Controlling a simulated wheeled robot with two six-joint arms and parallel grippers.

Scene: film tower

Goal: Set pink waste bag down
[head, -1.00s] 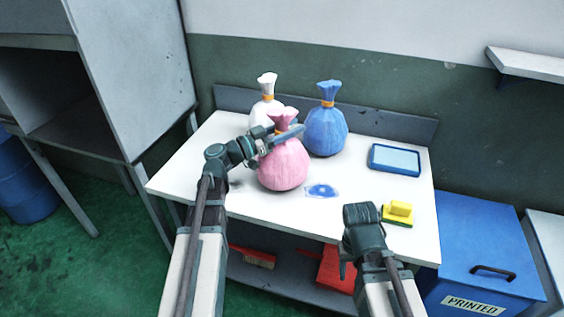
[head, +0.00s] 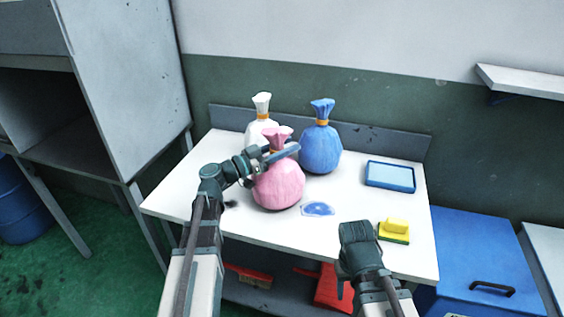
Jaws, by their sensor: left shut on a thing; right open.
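The pink waste bag (head: 279,187) is at the left middle of the white table (head: 350,246), upright, with its bottom at or just above the top; I cannot tell if it touches. My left gripper (head: 283,153) is shut on the bag's neck, just below its flared pink top. My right gripper (head: 347,285) is low at the table's front edge, away from the bag; its fingers are mostly hidden behind the arm.
A white bag (head: 261,129) and a blue bag (head: 320,149) stand behind the pink one. A blue patch (head: 318,209), a blue tray (head: 390,176) and a yellow-green sponge (head: 394,232) lie to the right. A blue bin (head: 480,262) stands right of the table.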

